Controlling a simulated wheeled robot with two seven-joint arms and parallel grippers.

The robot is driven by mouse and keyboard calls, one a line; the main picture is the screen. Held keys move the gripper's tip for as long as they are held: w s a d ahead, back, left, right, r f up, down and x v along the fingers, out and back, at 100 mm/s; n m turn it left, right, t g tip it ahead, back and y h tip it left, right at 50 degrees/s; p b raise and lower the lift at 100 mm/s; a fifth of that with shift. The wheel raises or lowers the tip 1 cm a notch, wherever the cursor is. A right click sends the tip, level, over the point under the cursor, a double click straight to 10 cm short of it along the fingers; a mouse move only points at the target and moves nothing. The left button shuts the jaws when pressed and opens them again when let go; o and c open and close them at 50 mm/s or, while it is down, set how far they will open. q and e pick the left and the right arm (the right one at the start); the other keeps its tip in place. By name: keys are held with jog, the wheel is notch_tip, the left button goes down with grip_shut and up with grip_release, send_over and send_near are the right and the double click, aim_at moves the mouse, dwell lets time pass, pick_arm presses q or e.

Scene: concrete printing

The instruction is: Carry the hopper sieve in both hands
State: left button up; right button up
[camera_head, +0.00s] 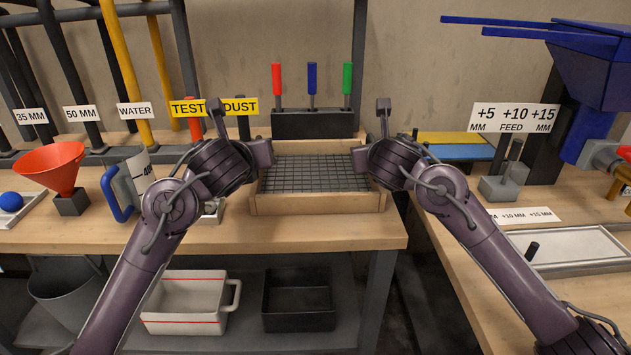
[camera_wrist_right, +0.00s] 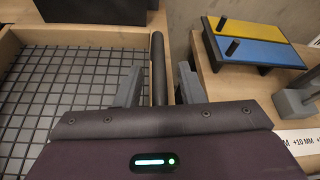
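The hopper sieve is a shallow wooden frame (camera_head: 318,205) with a dark wire mesh, lying on the middle bench. Its mesh and right wall also show in the right wrist view (camera_wrist_right: 122,38). My right gripper (camera_head: 364,163) is at the sieve's right side. In the right wrist view its fingers (camera_wrist_right: 159,86) stand apart on either side of a dark bar handle (camera_wrist_right: 158,60), with gaps visible on both sides. My left gripper (camera_head: 258,158) is at the sieve's left side. Its fingertips and the left handle are hidden by the gripper body.
A black rack (camera_head: 312,124) with red, blue and green handled tools stands behind the sieve. A red funnel (camera_head: 50,165) and a blue-handled jug (camera_head: 122,190) are at left. A blue machine (camera_head: 585,80) and grey tray (camera_head: 575,246) are at right. A gap separates the benches.

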pick_arm(q)
jog(key=v, duration=0.6)
jog(key=shift+s+d+r, duration=0.1)
jog(key=shift+s+r, duration=0.05)
jog(key=shift+s, duration=0.1)
pick_arm(e)
jog(key=shift+s, duration=0.1)
pick_arm(q)
jog(key=shift+s+r, duration=0.25)
jog(key=shift+s, duration=0.35)
pick_arm(e)
jog(key=v, duration=1.2)
jog(key=shift+d, duration=0.1)
